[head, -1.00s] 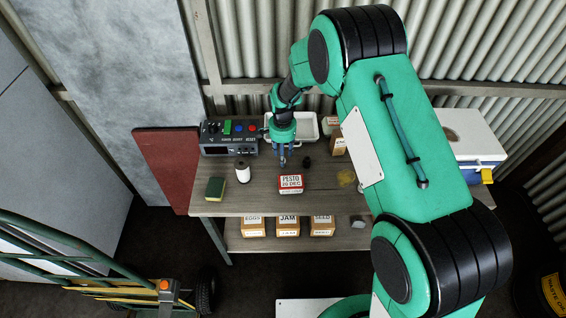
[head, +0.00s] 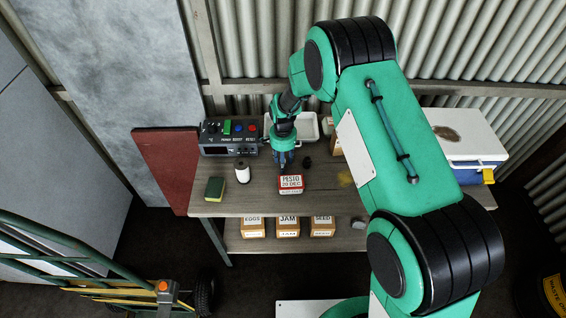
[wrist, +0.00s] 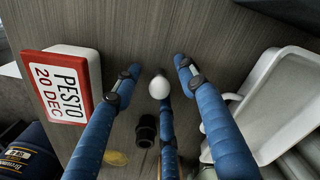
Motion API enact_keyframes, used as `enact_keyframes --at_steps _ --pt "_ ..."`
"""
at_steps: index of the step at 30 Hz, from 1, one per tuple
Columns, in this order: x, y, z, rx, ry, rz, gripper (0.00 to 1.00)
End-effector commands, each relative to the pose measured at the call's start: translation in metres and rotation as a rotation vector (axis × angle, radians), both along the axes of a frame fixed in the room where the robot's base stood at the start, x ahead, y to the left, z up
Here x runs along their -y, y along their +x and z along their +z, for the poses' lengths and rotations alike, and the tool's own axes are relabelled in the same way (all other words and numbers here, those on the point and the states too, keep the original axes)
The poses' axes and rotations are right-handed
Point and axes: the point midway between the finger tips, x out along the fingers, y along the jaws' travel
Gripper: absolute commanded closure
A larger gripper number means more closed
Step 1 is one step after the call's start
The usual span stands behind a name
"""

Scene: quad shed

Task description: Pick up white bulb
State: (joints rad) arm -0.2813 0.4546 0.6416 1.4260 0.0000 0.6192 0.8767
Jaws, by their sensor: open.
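The white bulb (wrist: 159,88) is small and rounded and shows in the wrist view, on the grey-brown wooden bench top (wrist: 200,28). My gripper (wrist: 158,75) has three blue fingers, spread open around the bulb as seen from the wrist, with one finger close to its lower edge. I cannot tell whether that finger touches it. In the head view my gripper (head: 284,165) points down over the bench behind the pesto box, and the bulb is hidden there.
The red and white pesto box (head: 290,183) stands close in front of my gripper. A small black object (head: 307,162) is just right of it. A white tray (head: 304,122) lies behind. A white spool (head: 243,172) and a sponge (head: 215,189) stand to the left.

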Motion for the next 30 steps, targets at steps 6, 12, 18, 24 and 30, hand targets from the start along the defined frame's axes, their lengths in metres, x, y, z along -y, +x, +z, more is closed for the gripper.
enact_keyframes --at_steps 6,12,18,24,30 --pt "0.000 0.000 0.000 0.000 0.000 0.000 0.92" --pt "0.000 0.000 0.000 0.000 0.000 0.000 0.93" --pt "0.000 0.000 0.002 0.000 0.000 0.000 0.93" --pt "0.000 0.000 0.015 0.000 0.000 0.000 0.93" --pt "0.000 0.001 0.043 0.002 0.001 0.000 0.93"
